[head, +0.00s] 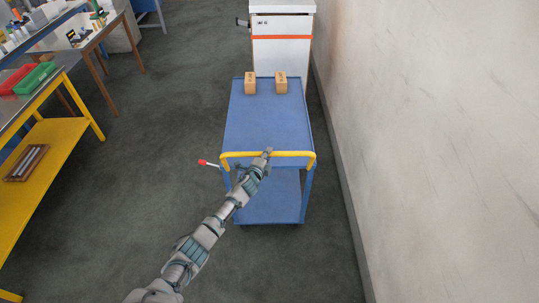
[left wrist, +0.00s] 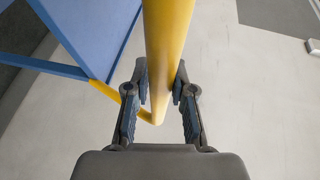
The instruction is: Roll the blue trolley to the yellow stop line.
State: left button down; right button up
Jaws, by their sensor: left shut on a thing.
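The blue trolley (head: 268,122) stands in the middle of the head view, with an upper deck and a lower shelf. Its yellow push handle (head: 296,154) runs across the near end and also shows in the left wrist view (left wrist: 167,40). My left gripper (head: 268,152) is at the middle of this handle. In the left wrist view my left gripper's fingers (left wrist: 160,88) are closed on both sides of the yellow bar. A red-tipped lever (head: 207,163) sticks out left of the trolley's near end. No yellow stop line shows. My right gripper is out of view.
Two small cardboard boxes (head: 250,82) (head: 281,83) stand at the deck's far end. A white cabinet (head: 282,52) with an orange stripe stands just beyond. A wall (head: 430,120) runs close along the right. Workbenches (head: 50,150) line the left, with open floor between.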

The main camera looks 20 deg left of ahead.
pick_arm(q)
jog(key=c, duration=1)
grip_release()
jog(key=shift+a+f, duration=0.3)
jog(key=shift+a, duration=0.15)
jog(key=shift+a, duration=0.1)
jog(key=shift+r, duration=0.1)
jog(key=shift+s+r, duration=0.1)
jog(key=shift+s, duration=0.55)
jog(key=v, duration=1)
jog(key=shift+s+a, duration=0.25)
jog(key=shift+s, duration=0.05)
jog(key=shift+d, duration=0.25)
